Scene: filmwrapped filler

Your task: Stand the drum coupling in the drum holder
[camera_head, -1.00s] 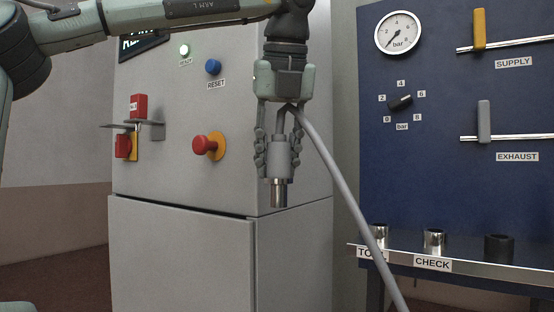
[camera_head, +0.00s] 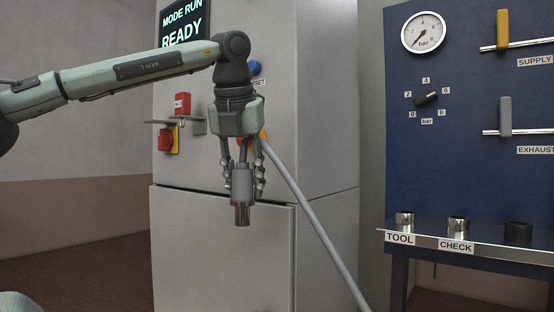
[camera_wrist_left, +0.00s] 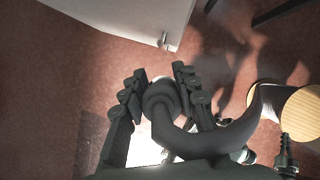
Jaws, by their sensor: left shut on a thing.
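My left gripper (camera_head: 242,185) is shut on a grey coupling (camera_head: 241,202) with a bare metal nose pointing down. It hangs upright in the air in front of the grey cabinet, clear of any holder. A grey hose (camera_head: 303,205) leaves it at the top and runs down to the right. In the left wrist view the coupling (camera_wrist_left: 160,95) sits between the two fingers, with the thick hose curving to the right. No holder labelled as the drum holder is readable. My right gripper is not in view.
The grey cabinet (camera_head: 220,245) carries a red knob and switches behind the gripper. At right, a blue panel's shelf holds sockets marked TOOL (camera_head: 404,220) and CHECK (camera_head: 457,226), and a black socket (camera_head: 518,233). A pale round top (camera_wrist_left: 303,106) shows below in the wrist view.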

